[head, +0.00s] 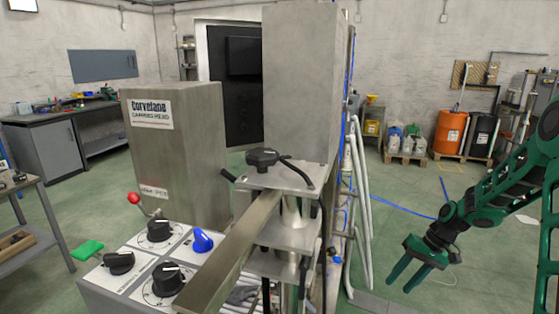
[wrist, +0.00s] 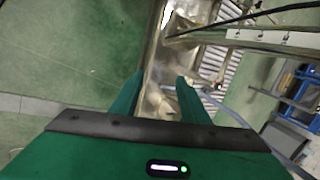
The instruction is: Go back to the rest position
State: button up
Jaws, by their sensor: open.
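My gripper (head: 418,266) is at the right of the head view, at the end of my green arm. It points down and left, over the floor to the right of the machine. Its two green fingers are apart with nothing between them. In the wrist view the open fingers (wrist: 160,95) show from behind, with part of the machine and the floor beyond them. No contact between the gripper and anything else shows.
The carbonating machine (head: 180,155) has a control panel (head: 150,262) with black knobs, a blue knob and a red-ball lever. White hoses (head: 362,190) run down its right side. Orange and black drums (head: 450,132) stand far back. Open green floor (head: 400,195) lies between.

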jog(key=s+d+r+m+h, duration=0.1)
jog(key=s+d+r+h, duration=0.1)
jog(key=s+r, duration=0.6)
jog(key=s+d+r+m+h, duration=0.1)
jog(key=s+d+r+h, duration=0.1)
jog(key=s+r, duration=0.6)
jog(key=s+r+m+h, duration=0.1)
jog(key=s+r+m, duration=0.1)
jog(key=s, duration=1.6)
jog(key=shift+s+a+r+m, duration=0.15)
jog(key=shift+a+r+m, duration=0.15)
jog(key=shift+r, duration=0.6)
jog(key=shift+w+f, duration=0.25)
jog(key=shift+w, duration=0.4)
